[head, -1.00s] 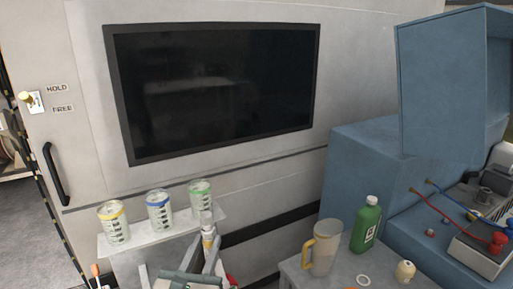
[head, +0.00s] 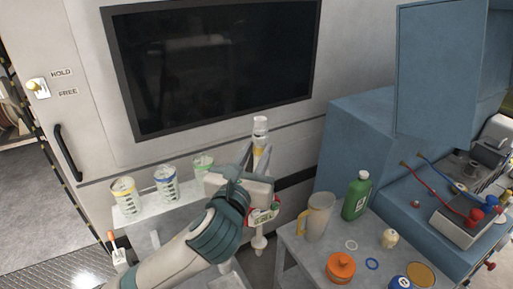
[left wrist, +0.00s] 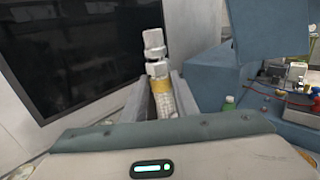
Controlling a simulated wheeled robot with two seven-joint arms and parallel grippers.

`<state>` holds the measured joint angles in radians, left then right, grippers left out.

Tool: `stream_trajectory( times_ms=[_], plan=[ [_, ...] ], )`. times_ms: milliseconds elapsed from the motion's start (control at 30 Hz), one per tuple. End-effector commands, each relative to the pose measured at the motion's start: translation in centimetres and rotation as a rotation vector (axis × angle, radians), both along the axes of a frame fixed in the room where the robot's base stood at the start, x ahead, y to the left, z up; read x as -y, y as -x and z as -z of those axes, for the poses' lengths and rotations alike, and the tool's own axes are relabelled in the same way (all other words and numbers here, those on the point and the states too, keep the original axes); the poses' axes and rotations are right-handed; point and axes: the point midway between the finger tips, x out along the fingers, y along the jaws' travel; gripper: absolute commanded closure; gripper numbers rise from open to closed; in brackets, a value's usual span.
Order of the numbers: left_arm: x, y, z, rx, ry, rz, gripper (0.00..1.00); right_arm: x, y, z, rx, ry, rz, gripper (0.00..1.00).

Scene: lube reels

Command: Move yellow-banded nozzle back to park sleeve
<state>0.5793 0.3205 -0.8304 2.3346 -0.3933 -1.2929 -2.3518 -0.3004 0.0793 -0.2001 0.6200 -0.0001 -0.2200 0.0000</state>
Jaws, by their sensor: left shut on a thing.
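The yellow-banded nozzle (head: 260,127) stands roughly upright, with its pale top above my left gripper (head: 257,160). In the left wrist view the nozzle (left wrist: 155,62) shows its yellow band between the two fingers of my left gripper (left wrist: 160,95), which is shut on it. A small labelled fitting with red and green parts (head: 264,215) shows just below and beside my gripper, with a white piece (head: 259,241) hanging under it. I cannot tell which part is the park sleeve. My right gripper is not in view.
Jars with yellow (head: 124,196), blue (head: 167,182) and green (head: 203,166) bands stand on a shelf to the left. A pitcher (head: 318,217), green bottle (head: 356,195) and orange pot (head: 341,267) stand on the grey table. A dark screen (head: 215,65) is behind.

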Motion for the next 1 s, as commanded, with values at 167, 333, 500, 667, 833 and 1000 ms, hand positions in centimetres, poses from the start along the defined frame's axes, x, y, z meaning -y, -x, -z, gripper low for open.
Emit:
stream_trajectory(
  times_ms=[167, 333, 500, 667, 833, 1000],
  plan=[
    [0.0, 0.0, -0.2, 0.005, 0.002, 0.0, 1.0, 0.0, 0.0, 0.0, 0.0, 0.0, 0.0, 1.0],
    [0.0, 0.1, -0.2, 0.006, 0.002, 0.0, 1.0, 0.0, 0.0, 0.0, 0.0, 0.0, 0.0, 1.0],
    [-0.3, 0.2, -0.1, 0.005, 0.001, 0.0, 1.0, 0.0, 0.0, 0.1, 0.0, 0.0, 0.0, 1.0],
    [-0.9, 0.0, 0.3, 0.004, 0.001, -0.002, 1.0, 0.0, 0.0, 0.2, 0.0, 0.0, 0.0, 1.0],
    [-1.7, -0.2, 0.8, 0.005, 0.001, -0.002, 1.0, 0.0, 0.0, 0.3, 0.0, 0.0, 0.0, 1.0],
    [-2.5, -0.5, 1.3, 0.006, 0.0, -0.001, 1.0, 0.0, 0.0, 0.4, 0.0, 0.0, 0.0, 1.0]
  ],
)
